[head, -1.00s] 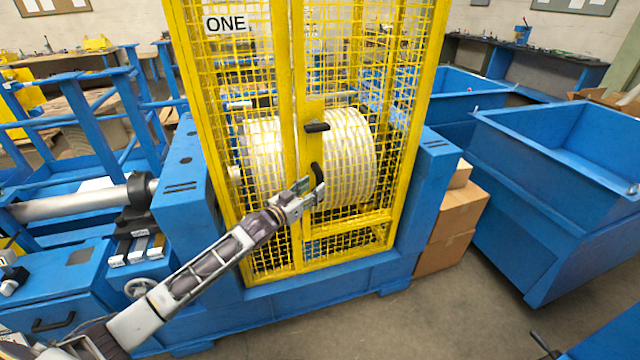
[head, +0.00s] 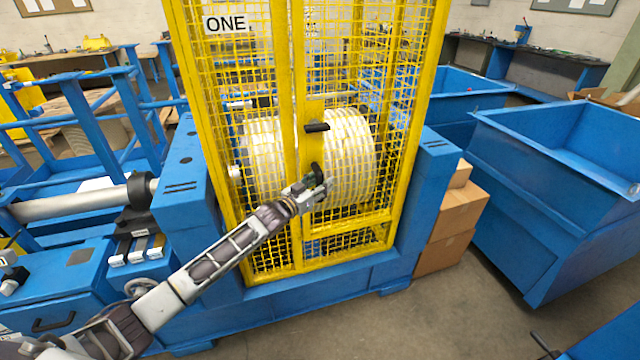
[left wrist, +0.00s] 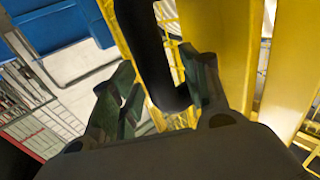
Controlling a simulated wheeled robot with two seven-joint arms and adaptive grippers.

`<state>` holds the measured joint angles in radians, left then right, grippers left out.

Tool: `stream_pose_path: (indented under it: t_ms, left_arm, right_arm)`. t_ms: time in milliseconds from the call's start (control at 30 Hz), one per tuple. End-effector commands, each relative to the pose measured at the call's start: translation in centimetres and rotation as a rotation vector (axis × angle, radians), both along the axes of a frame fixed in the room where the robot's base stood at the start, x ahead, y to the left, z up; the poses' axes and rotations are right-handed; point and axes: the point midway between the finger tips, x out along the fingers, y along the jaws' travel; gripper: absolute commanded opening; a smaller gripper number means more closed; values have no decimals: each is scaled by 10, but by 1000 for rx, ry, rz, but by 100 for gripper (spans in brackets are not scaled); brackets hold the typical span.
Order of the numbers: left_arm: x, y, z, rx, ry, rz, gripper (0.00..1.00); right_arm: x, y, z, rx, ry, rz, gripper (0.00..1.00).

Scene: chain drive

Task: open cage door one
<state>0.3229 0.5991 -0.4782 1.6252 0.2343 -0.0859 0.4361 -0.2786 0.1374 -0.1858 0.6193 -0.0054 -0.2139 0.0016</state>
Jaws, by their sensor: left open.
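Cage door one is the yellow mesh door (head: 340,80) in the yellow frame below the "ONE" sign (head: 226,23); it appears closed. A black latch handle (head: 317,127) sticks out from the yellow plate near the door's edge. Below it is a curved black pull handle (head: 316,170), partly hidden by my gripper. My left gripper (head: 322,187) is at this lower handle, with its jaws open. In the left wrist view, the black handle (left wrist: 150,50) passes down between the two open fingers (left wrist: 160,95). Whether they touch it is unclear. My right gripper is out of view.
A large spool (head: 350,145) sits inside the cage behind the mesh. Blue machine posts (head: 430,180) flank the cage. Cardboard boxes (head: 448,225) and a blue bin (head: 560,180) stand to the right.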

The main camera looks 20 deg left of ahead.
Motion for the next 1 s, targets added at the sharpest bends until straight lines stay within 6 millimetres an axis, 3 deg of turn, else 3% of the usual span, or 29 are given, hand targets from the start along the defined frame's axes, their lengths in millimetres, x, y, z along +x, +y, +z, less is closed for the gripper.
stream_pose_path:
  t_ms: [133,500,1000]
  left_arm:
    - [0,0,0,0,0,0,46]
    - [0,0,0,0,0,0,0]
    - [-2,-5,-1,-2,0,2,0]
  right_arm:
    - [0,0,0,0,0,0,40]
    - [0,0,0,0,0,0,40]
    - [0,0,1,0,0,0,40]
